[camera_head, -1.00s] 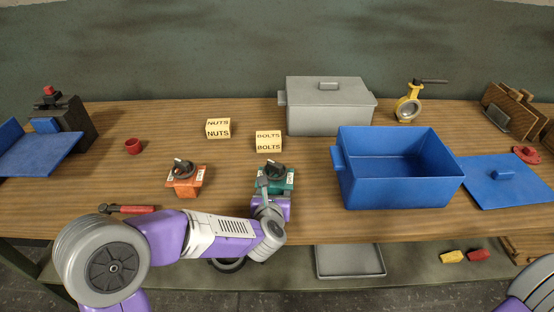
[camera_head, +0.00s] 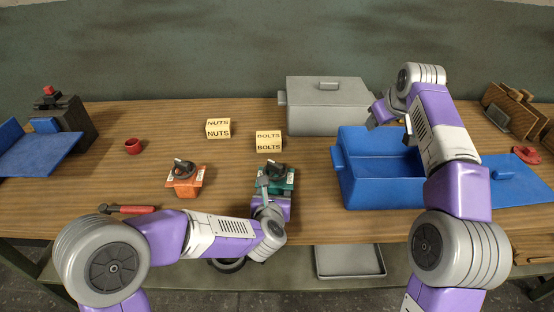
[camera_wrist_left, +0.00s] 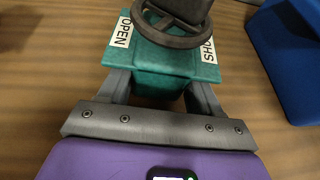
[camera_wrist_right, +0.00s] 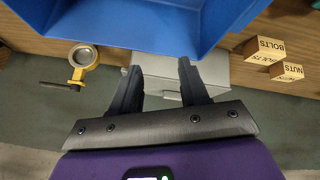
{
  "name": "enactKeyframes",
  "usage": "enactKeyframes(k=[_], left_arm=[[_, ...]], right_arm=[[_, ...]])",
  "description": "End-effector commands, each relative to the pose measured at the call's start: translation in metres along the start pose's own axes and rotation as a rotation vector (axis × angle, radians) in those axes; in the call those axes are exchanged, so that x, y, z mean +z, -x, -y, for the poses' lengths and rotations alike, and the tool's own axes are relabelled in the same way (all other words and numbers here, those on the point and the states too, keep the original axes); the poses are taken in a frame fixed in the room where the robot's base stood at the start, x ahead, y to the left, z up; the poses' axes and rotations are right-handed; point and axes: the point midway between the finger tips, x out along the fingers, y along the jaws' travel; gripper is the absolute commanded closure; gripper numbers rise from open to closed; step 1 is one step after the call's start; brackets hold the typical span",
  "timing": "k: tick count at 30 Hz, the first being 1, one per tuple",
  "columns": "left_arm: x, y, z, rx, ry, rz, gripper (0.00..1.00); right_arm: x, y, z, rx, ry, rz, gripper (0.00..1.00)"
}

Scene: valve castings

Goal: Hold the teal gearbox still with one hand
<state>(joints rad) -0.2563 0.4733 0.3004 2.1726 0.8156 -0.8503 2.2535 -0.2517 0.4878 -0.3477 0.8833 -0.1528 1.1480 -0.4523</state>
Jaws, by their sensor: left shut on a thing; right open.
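The teal gearbox (camera_head: 287,181) stands on the bench, with a dark handwheel on top. In the left wrist view the gearbox (camera_wrist_left: 160,62) has a label reading OPEN on its left and another, partly hidden label on its right. My left gripper (camera_head: 268,190) is shut on the gearbox, one finger on each side of its body; its fingers also show in the left wrist view (camera_wrist_left: 160,92).
An orange gearbox (camera_head: 186,188) stands left of the teal one. The BOLTS box (camera_head: 268,142) and NUTS box (camera_head: 218,128) lie behind. The open blue bin (camera_head: 375,190) is right, the grey lidded bin (camera_head: 330,110) behind it. A red-handled tool (camera_head: 130,209) lies front left.

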Motion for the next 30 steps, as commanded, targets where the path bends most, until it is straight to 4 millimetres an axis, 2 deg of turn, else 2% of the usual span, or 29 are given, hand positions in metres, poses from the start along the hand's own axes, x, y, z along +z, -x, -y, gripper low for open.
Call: enactKeyframes(k=[1, 3, 6, 10, 13, 19, 25, 30], left_arm=[[0.003, 0.000, 0.000, 0.000, 0.000, 0.007, 1.00], [0.003, 0.000, 0.000, 0.001, 0.000, 0.007, 1.00], [0.003, 0.000, 0.000, 0.001, 0.001, 0.007, 1.00], [0.003, 0.000, 0.000, 0.001, 0.001, 0.008, 1.00], [0.003, 0.000, 0.000, 0.001, 0.001, 0.008, 1.00], [0.003, 0.000, 0.000, 0.001, 0.001, 0.008, 1.00], [0.003, 0.000, 0.000, 0.001, 0.001, 0.008, 1.00], [0.004, 0.000, 0.000, 0.001, 0.001, 0.008, 1.00]], right_arm=[[-0.017, 0.006, 0.044, -0.084, 0.074, 0.010, 0.55], [-0.028, 0.017, 0.095, -0.188, 0.168, 0.034, 0.55], [-0.035, 0.036, 0.154, -0.316, 0.291, 0.064, 0.55], [-0.035, 0.056, 0.205, -0.433, 0.408, 0.094, 0.55], [-0.033, 0.066, 0.225, -0.482, 0.460, 0.108, 0.55], [-0.030, 0.064, 0.238, -0.507, 0.486, 0.118, 0.55], [-0.023, 0.042, 0.248, -0.507, 0.484, 0.120, 0.55], [-0.015, 0.011, 0.263, -0.506, 0.484, 0.121, 0.55]])
